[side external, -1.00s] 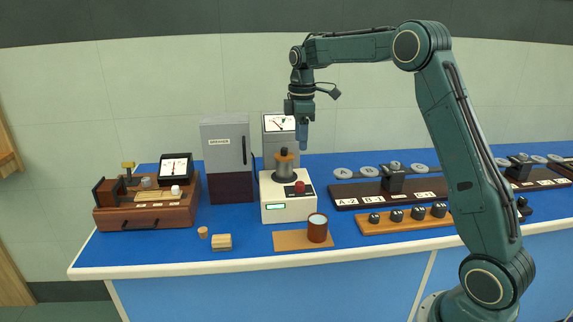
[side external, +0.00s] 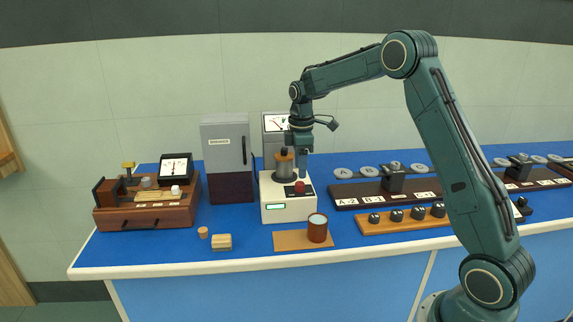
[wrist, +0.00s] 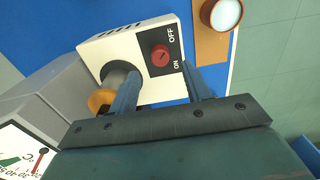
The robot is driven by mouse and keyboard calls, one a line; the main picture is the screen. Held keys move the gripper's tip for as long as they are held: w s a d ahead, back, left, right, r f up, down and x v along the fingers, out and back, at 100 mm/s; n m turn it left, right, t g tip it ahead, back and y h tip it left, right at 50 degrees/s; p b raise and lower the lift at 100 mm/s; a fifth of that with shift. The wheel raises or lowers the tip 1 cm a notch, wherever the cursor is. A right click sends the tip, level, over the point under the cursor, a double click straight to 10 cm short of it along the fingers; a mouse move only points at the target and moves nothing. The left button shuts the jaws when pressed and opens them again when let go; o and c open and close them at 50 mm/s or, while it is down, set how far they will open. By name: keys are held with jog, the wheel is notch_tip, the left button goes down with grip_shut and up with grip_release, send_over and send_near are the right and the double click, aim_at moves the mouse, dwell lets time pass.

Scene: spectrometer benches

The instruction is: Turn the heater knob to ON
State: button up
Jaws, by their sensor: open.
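The heater is a white box (side external: 288,209) with a green display on its front, and it also shows in the wrist view (wrist: 98,50). Its red knob (side external: 300,187) sits on a black plate on top. In the wrist view the knob (wrist: 160,56) lies between the OFF and ON labels, OFF above and ON below. Which way the knob points is too small to tell. My gripper (side external: 302,176) points down just above the knob, apart from it as far as I can tell. In the wrist view its two fingers (wrist: 160,72) are spread, with nothing between them.
An orange-and-dark post (side external: 284,162) stands on the heater, close beside my left finger in the wrist view. A brown cup (side external: 317,229) stands on a tan mat (side external: 288,241) in front. A grey cabinet (side external: 226,148) and a dial meter (side external: 275,123) stand behind.

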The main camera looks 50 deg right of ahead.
aim_at(300, 183)
jog(key=shift+f, duration=2.75)
jog(key=shift+c, duration=0.2)
jog(key=c, duration=0.9)
